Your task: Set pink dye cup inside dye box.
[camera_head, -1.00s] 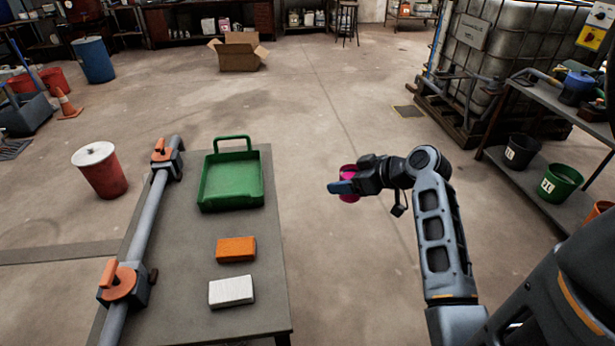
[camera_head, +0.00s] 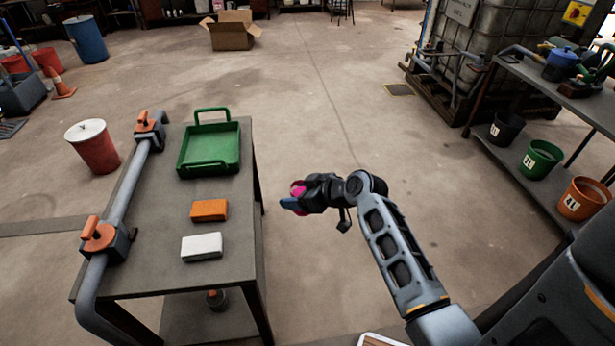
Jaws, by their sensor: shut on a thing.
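The pink dye cup (camera_head: 298,188) shows as a small pink patch at my gripper (camera_head: 293,197). My gripper is shut on it and hides most of it. The gripper and cup are in the air to the right of the table, apart from its right edge. A green open box with a raised handle, which looks like the dye box (camera_head: 209,149), stands on the far part of the table. I see nothing inside it. It is to the left of and farther away than my gripper.
The grey table (camera_head: 170,216) also bears an orange block (camera_head: 209,210) and a white block (camera_head: 202,247) nearer me. A pipe with orange-handled valves (camera_head: 122,198) runs along its left side. A shelf with buckets (camera_head: 541,159) stands at the right. Floor between is clear.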

